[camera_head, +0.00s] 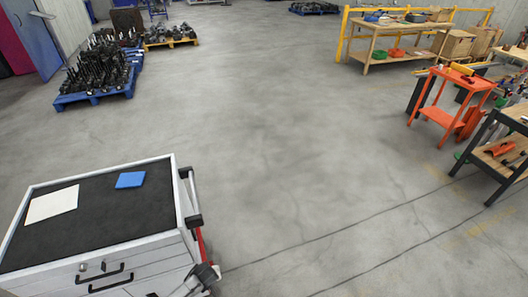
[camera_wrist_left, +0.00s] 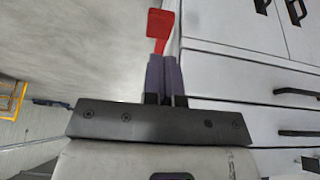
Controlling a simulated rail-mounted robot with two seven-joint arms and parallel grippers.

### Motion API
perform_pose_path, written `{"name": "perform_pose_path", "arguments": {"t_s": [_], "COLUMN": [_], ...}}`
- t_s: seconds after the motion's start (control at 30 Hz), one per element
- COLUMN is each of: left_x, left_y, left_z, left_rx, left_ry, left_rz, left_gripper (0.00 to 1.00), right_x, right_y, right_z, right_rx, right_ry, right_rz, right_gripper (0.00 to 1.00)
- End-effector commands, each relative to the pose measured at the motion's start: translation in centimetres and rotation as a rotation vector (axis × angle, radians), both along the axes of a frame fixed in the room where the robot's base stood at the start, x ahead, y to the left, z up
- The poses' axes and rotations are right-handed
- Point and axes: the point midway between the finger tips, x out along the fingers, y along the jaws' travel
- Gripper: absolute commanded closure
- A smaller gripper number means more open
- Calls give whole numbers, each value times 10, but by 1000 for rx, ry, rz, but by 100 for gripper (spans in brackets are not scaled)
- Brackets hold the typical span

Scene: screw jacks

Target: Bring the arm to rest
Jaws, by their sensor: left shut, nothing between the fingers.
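My left gripper (camera_wrist_left: 164,62) shows in the left wrist view with its two dark fingers together and nothing between them. Beyond the fingertips is a red part (camera_wrist_left: 160,25) that seems to belong to the cabinet; I cannot tell how far it is from them. The white cabinet's drawer fronts with black handles fill the right of that view. In the head view, a grey piece of what looks like my left arm shows at the bottom edge, by the cabinet's lower right corner. My right gripper is in neither view.
The white drawer cabinet (camera_head: 100,240) stands at lower left, with a white sheet (camera_head: 51,204) and a blue block (camera_head: 130,180) on its black top. A loaded blue pallet (camera_head: 95,96) is farther back. Orange stand (camera_head: 441,117) and benches line the right. The middle floor is clear.

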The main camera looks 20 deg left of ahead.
Motion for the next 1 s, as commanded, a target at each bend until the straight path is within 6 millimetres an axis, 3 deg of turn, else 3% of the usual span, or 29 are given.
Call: {"name": "perform_pose_path", "arguments": {"t_s": [0.27,0.47,0.57,0.77,0.9,1.0], "left_x": [-1,-14,-12,14,34,33], "left_y": [0,6,0,-29,-60,-87], "left_z": [0,-1,10,70,130,177], "left_rx": [26,110,148,224,272,302], "left_ry": [29,181,243,259,199,136], "left_rz": [-83,-297,-427,-702,-861,-964], "left_gripper": [100,100,100,100,100,100], "right_x": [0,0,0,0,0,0], "right_y": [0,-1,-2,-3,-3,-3], "right_z": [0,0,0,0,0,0], "right_rx": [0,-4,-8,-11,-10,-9], "right_ry": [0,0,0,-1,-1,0], "right_rz": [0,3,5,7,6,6], "right_gripper": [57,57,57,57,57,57]}}
